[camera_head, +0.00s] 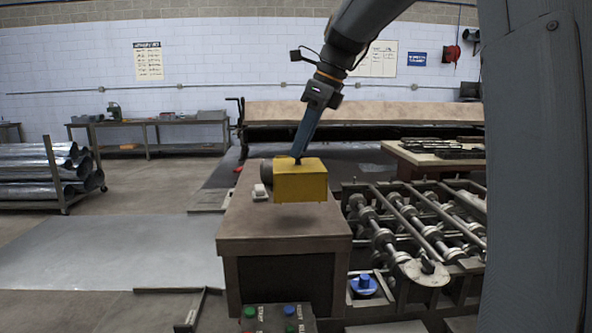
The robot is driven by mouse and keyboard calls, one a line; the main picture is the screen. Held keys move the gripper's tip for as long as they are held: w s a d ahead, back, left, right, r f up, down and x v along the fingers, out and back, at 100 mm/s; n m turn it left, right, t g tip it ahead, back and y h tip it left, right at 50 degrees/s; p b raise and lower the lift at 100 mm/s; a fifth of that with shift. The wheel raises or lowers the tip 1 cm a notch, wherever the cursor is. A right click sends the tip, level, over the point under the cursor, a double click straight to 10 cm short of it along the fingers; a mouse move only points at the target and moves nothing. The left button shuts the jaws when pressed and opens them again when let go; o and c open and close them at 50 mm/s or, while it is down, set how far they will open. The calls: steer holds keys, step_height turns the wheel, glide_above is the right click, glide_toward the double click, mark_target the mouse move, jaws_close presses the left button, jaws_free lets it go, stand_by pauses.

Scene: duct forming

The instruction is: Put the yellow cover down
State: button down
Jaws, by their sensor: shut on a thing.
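The yellow cover (301,184) is a box-like piece near the middle of the head view. My gripper (298,159) is above it and shut on its top. The cover appears a little above the brown-topped bench (262,223), with its lower edge seemingly clear of the surface. I cannot tell the exact gap. The fingers are small, and their hold on the cover is partly hidden.
A small white item (259,192) and a grey round part lie left of the cover on the bench. A roller machine (415,225) stands to the right, with a blue knob (364,284) at its front. The bench's front top is bare. A button panel (272,315) is below it.

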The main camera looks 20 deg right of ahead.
mark_target(303, 165)
steer(key=shift+f+p, duration=0.65)
steer(key=shift+f, duration=2.35)
steer(key=c, duration=1.5)
jaws_free()
steer(key=shift+f, duration=0.1)
steer(key=shift+o, duration=0.2)
steer(key=b+v, duration=0.2)
steer(key=v, duration=0.9)
steer(key=shift+s+d+r, duration=0.15)
steer(key=shift+r, duration=0.2)
steer(key=shift+s+r, duration=0.1)
steer(key=shift+r, duration=0.1)
